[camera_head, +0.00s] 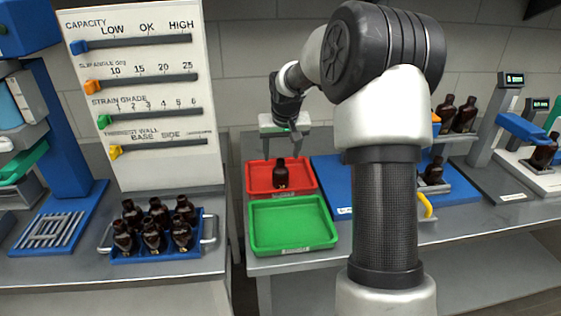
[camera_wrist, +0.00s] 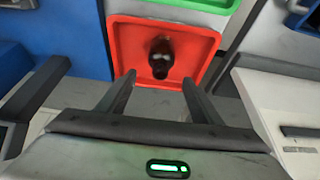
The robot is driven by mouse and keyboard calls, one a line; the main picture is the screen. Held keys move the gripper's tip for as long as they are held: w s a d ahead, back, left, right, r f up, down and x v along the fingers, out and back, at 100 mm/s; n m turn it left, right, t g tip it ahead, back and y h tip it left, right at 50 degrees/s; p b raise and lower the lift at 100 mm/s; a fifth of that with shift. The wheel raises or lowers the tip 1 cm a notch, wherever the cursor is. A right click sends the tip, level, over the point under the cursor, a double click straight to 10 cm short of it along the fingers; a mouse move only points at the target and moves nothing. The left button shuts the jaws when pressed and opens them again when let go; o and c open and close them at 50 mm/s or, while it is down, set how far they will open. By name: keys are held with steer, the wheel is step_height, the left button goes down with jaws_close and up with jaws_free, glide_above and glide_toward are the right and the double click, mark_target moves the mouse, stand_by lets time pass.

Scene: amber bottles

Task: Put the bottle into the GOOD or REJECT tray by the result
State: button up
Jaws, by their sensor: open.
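A dark amber bottle (camera_head: 281,175) stands upright in the red tray (camera_head: 256,182). The green tray (camera_head: 290,243) is directly in front of the red one and is empty. In the wrist view the bottle (camera_wrist: 161,58) is inside the red tray (camera_wrist: 127,43), seen beyond my fingertips. My gripper (camera_wrist: 155,85) is open, with nothing between its fingers and apart from the bottle. Tray labels are too small to read.
A blue rack (camera_head: 205,245) of several amber bottles stands on the left bench. A panel (camera_head: 150,165) with coloured sliders rises behind it. More bottles (camera_head: 456,114) and test devices (camera_head: 490,130) stand at the right, partly hidden by my arm. A blue mat (camera_head: 330,175) lies right of the trays.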

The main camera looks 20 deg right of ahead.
steer(key=shift+v, duration=1.95)
steer(key=s+a+r+n+p, duration=0.1)
steer(key=s+a+r+p, duration=0.3)
steer(key=s+r, duration=0.45)
steer(key=s+a+r+p, duration=0.1)
steer(key=s+a+r, duration=0.1)
steer(key=s, duration=0.6)
steer(key=s+a+r+n+p, duration=0.1)
steer(key=s+a+r+p, duration=0.1)
steer(key=s, duration=0.7)
steer(key=s+a+r+t+p, duration=0.1)
steer(key=s+a+r+p, duration=0.1)
steer(key=s+r, duration=0.3)
steer(key=s+a, duration=0.1)
steer(key=s, duration=0.2)
steer(key=shift+s+a+y, duration=0.3)
steer(key=shift+y, duration=0.1)
